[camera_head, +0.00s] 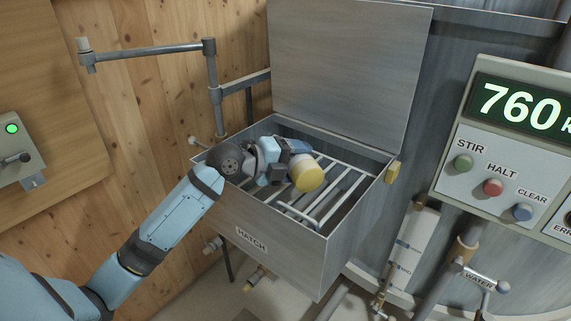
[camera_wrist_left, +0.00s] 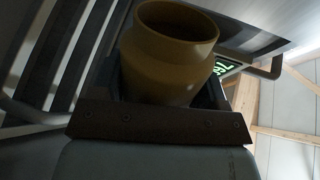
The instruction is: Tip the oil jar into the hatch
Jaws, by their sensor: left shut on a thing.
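The hatch (camera_head: 245,225) is a grey metal box with its lid (camera_head: 345,75) raised and a bar grate (camera_head: 325,200) across its opening. My left gripper (camera_head: 288,165) is over the grate, shut on the oil jar (camera_head: 308,173). In the head view the jar shows as a round, yellow-topped end; it looks tilted well over, lying nearly sideways above the bars. In the left wrist view the jar (camera_wrist_left: 170,50) is brownish yellow with an open, dark mouth; its contents cannot be made out. No stream of oil shows. My right gripper is not in view.
A control panel (camera_head: 510,150) reading 760 with STIR, HALT and CLEAR buttons stands at right. A jointed pipe arm (camera_head: 150,52) is at the upper left, near the wooden wall. A WATER valve (camera_head: 480,277) is at lower right.

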